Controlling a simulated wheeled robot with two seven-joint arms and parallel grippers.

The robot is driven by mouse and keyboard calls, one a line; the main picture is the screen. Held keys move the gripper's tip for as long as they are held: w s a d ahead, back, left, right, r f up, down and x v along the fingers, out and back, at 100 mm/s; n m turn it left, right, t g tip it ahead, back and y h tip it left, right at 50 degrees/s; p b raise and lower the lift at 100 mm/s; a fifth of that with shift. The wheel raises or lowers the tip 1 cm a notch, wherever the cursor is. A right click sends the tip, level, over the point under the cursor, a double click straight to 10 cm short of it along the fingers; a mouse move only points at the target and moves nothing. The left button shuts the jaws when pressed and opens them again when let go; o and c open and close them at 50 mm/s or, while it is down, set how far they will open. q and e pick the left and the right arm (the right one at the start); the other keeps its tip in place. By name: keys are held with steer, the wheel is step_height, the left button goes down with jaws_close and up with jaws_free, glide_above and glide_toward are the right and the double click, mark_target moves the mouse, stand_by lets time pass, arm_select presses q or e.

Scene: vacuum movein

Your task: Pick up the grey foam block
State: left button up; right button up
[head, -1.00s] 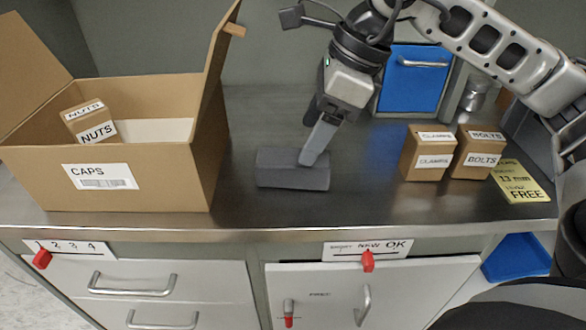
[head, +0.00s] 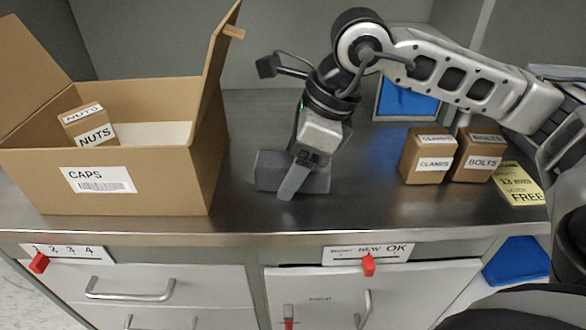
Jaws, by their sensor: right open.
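The grey foam block (head: 316,181) lies on the metal counter, right of the open cardboard box. The gripper is open. Only one finger shows clearly; the other is hidden behind it or the gripper body, so I cannot tell if it touches the block. My left gripper is not in view.
The open cardboard box labelled CAPS (head: 120,195) holds a small NUTS box (head: 90,126). The CLAMPS box (head: 426,160) and BOLTS box (head: 477,160) stand to the right, near a yellow note (head: 516,185). The counter's front edge (head: 290,232) is close.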

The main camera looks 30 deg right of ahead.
steer(key=shift+f+b, duration=0.25)
steer(key=shift+b, duration=0.15)
stand_by(0.3)
steer(key=c, duration=1.1)
